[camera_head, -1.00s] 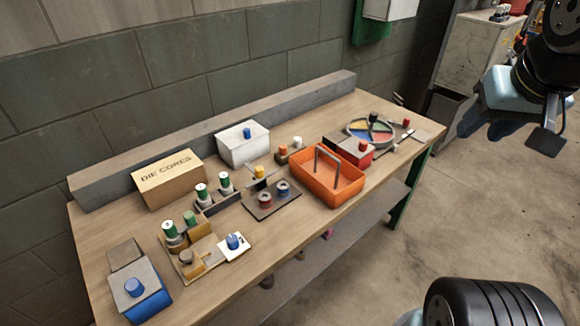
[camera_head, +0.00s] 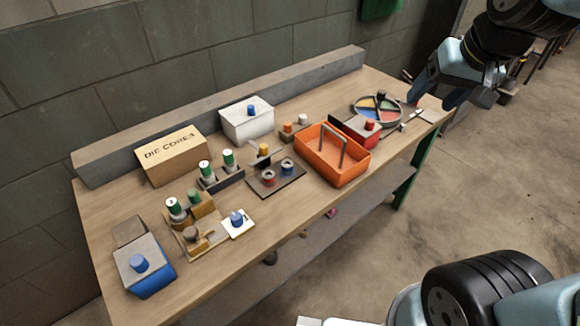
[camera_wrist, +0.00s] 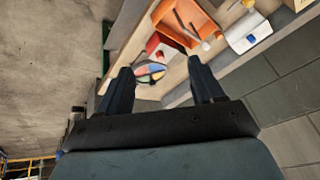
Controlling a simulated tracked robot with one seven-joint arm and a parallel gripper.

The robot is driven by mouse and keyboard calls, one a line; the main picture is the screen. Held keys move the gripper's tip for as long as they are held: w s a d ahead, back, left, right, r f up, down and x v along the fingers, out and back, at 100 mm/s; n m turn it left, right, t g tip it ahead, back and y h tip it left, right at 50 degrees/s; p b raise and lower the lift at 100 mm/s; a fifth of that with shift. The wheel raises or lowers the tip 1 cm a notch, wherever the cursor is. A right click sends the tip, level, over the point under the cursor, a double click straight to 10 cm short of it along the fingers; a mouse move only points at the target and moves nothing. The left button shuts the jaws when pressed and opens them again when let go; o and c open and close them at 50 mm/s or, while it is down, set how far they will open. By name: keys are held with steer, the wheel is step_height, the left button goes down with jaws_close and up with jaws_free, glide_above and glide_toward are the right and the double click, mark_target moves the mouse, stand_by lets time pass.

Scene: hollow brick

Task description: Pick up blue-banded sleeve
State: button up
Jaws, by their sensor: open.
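The blue-banded sleeve (camera_head: 287,167) looks like a short ring with a blue side and a grey top. It stands on a dark flat plate (camera_head: 292,187) in the middle of the bench, beside a red-banded sleeve (camera_head: 268,178). My gripper (camera_head: 440,95) is open and empty, at the bench's far right end, well to the right of the sleeve. In the wrist view the two fingers of my gripper (camera_wrist: 160,70) are spread apart with nothing between them. I cannot make out the sleeve in the wrist view.
An orange tray (camera_head: 330,175) with an upright handle stands between the sleeve and my gripper. Near it are a red box (camera_head: 357,130) and a multicoloured round dish (camera_head: 398,110). A white box (camera_head: 247,122) stands behind, and green-topped cylinders (camera_head: 229,158) to the left.

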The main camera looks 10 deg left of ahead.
steer(key=w+a+f+g, duration=0.1)
steer(key=w+a+f, duration=0.3)
steer(key=a, duration=0.2)
steer(key=n, duration=0.3)
glide_toward(288, 165)
steer(key=shift+t+h, duration=0.3)
steer(key=shift+h, duration=0.1)
steer(key=shift+w+a+f, duration=0.1)
steer(key=shift+a+f, duration=0.05)
steer(key=shift+f, duration=1)
steer(key=shift+w+a+f, duration=0.15)
steer(key=shift+f, duration=0.95)
steer(key=shift+w+a+x, duration=0.1)
steer(key=shift+a+x, duration=0.1)
steer(key=shift+x, duration=1.15)
steer(key=shift+w+a+x, duration=0.1)
steer(key=shift+a+x, duration=0.05)
steer(key=shift+x, duration=1.25)
steer(key=shift+r, duration=0.15)
steer(key=c, duration=1.1)
steer(key=shift+r, duration=0.1)
steer(key=shift+c, duration=0.2)
